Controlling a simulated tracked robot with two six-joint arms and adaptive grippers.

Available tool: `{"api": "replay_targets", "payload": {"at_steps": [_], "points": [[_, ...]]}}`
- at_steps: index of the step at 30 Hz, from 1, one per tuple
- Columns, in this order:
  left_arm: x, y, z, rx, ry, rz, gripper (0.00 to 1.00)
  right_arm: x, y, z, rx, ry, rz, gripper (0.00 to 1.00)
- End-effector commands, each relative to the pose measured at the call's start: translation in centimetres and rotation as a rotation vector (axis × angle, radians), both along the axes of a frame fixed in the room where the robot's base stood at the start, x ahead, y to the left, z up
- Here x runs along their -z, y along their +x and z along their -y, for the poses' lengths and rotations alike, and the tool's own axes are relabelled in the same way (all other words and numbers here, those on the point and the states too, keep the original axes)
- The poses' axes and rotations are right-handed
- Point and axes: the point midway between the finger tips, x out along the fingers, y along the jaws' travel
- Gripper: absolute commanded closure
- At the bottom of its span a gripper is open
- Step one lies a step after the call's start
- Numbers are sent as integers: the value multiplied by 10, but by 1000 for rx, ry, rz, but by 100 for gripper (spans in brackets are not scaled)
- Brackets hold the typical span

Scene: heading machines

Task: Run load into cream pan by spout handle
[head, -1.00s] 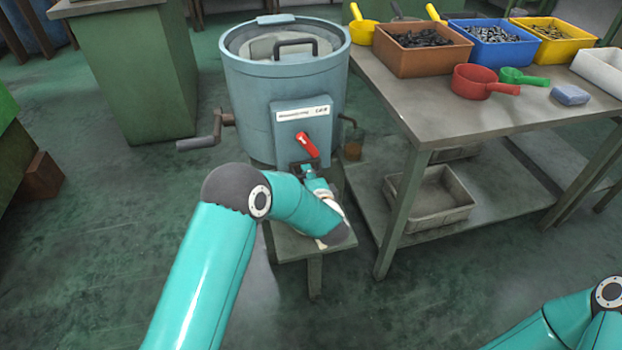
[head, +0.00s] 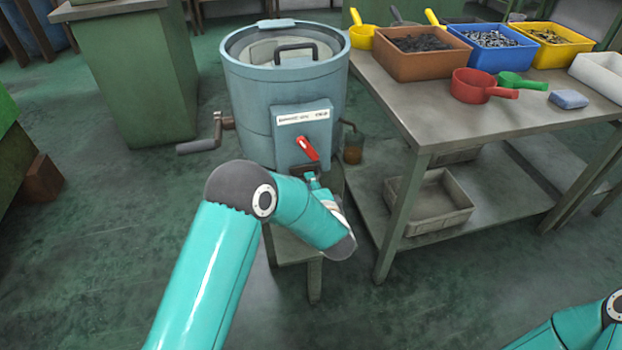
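A blue-grey drum machine (head: 250,110) with a lid stands on a low stand (head: 285,248). Its red spout handle (head: 307,148) is on the front, below a white label, and slants down to the right. My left gripper (head: 311,180) is just below the red handle, at the dark spout; my own arm and wrist hide most of it, so I cannot tell whether its fingers are open or touching anything. No cream pan shows clearly; a pale patch beside my wrist could be part of it or of my arm. My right gripper is outside the view; only its arm shows at lower right.
A metal table (head: 450,120) at right holds brown (head: 420,55), blue (head: 492,45) and yellow (head: 552,42) bins, a red scoop (head: 475,86) and a blue block (head: 568,99). A crank (head: 203,143) juts left from the drum.

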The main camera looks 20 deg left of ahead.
Motion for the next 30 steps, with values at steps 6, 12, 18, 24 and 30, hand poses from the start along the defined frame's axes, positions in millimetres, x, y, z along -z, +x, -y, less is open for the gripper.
{"api": "replay_targets", "payload": {"at_steps": [6,12,18,24,30], "points": [[-9,-36,28,7,0,-1,77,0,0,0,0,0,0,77],[-16,-60,45,7,0,0,77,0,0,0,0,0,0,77],[-18,-68,50,6,-1,1,77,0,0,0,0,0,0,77],[-18,-68,50,6,0,0,77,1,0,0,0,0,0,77],[-17,-68,50,7,-1,-1,77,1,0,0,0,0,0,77]]}}
